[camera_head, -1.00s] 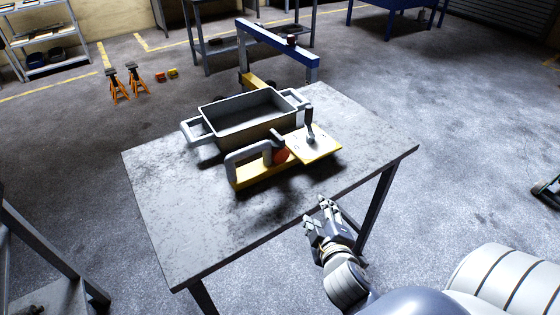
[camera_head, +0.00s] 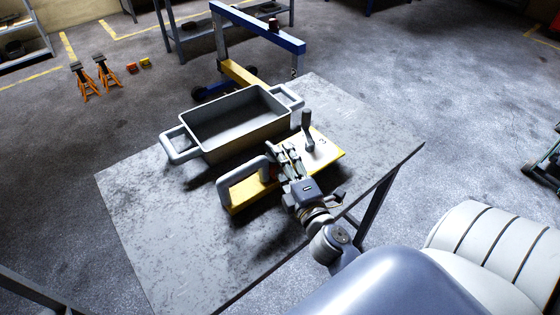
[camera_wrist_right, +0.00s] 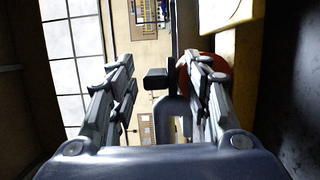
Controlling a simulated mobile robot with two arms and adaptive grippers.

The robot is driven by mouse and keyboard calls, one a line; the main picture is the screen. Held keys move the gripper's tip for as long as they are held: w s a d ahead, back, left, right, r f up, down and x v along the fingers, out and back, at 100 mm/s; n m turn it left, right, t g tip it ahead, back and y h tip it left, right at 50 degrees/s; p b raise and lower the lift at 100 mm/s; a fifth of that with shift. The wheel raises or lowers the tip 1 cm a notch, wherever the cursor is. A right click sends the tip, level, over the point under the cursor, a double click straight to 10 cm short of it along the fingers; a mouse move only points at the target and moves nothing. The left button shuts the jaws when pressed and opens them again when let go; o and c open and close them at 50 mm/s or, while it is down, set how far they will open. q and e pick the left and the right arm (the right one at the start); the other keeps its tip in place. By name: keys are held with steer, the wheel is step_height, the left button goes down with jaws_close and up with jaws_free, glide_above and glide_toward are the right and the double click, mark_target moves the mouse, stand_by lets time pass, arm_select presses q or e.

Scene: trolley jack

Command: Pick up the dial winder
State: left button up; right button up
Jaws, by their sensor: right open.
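A yellow device with a grey arched handle (camera_head: 240,184) and a flat plate (camera_head: 328,150) sits on the table (camera_head: 150,235). A dark crank with an upright grip (camera_head: 307,125) stands on the plate; I cannot tell whether the dial winder is this crank or the whole device. My right gripper (camera_head: 285,148) is open over the device, between the arched handle and the crank. In the right wrist view its fingers (camera_wrist_right: 160,75) stand apart, with a dark block (camera_wrist_right: 156,78) between them and an orange round part (camera_wrist_right: 190,75) partly behind one finger. My left gripper is not in view.
A grey open bin (camera_head: 235,125) with two side handles stands on the table just behind the device. A blue and yellow hoist (camera_head: 258,28) stands beyond the table. Orange jack stands (camera_head: 95,77) are on the floor at left. The table's front left is clear.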

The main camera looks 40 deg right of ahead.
steer(key=shift+x, duration=1.05)
steer(key=shift+w+d+r, duration=0.1)
steer(key=shift+w, duration=0.3)
steer(key=shift+w+d+p, duration=0.1)
steer(key=shift+w+p, duration=0.15)
steer(key=shift+p, duration=0.1)
steer(key=p+x, duration=0.1)
steer(key=x, duration=0.4)
steer(key=shift+s+d+r, duration=0.1)
steer(key=shift+d, duration=0.05)
steer(key=shift+c, duration=0.6)
jaws_close()
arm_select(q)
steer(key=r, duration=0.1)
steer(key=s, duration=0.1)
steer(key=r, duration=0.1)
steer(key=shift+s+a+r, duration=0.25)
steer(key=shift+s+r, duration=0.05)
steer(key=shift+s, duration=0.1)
arm_select(e)
steer(key=shift+r, duration=0.1)
